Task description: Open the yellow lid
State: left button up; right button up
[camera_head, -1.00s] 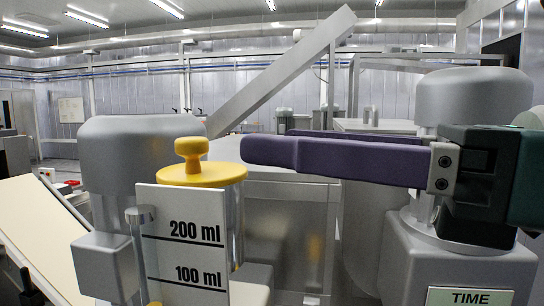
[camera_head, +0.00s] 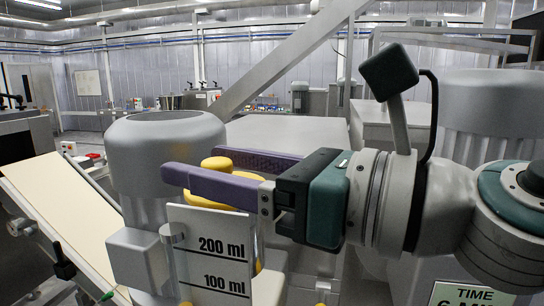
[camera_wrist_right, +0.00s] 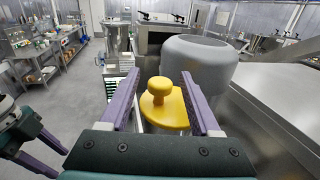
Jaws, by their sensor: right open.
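The yellow lid (camera_head: 232,190) with its round knob (camera_head: 217,165) sits on a clear container behind the white measuring panel marked 200 ml and 100 ml (camera_head: 212,252). My right gripper (camera_head: 191,162) is open, with one purple finger on each side of the knob. In the right wrist view the knob (camera_wrist_right: 159,87) stands between the fingers, with gaps on both sides. The near finger hides part of the lid in the head view. Part of my left gripper (camera_wrist_right: 38,160) shows at the left edge of the right wrist view; its opening is unclear.
A large grey cylindrical machine part (camera_head: 165,150) stands close to the left of the lid. A sloped cream conveyor (camera_head: 62,215) lies further left. A panel reading TIME (camera_head: 470,294) is at the lower right. A diagonal metal beam (camera_head: 285,60) rises behind.

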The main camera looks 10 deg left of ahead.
jog(key=shift+c, duration=0.2)
grip_shut()
dwell(1.1)
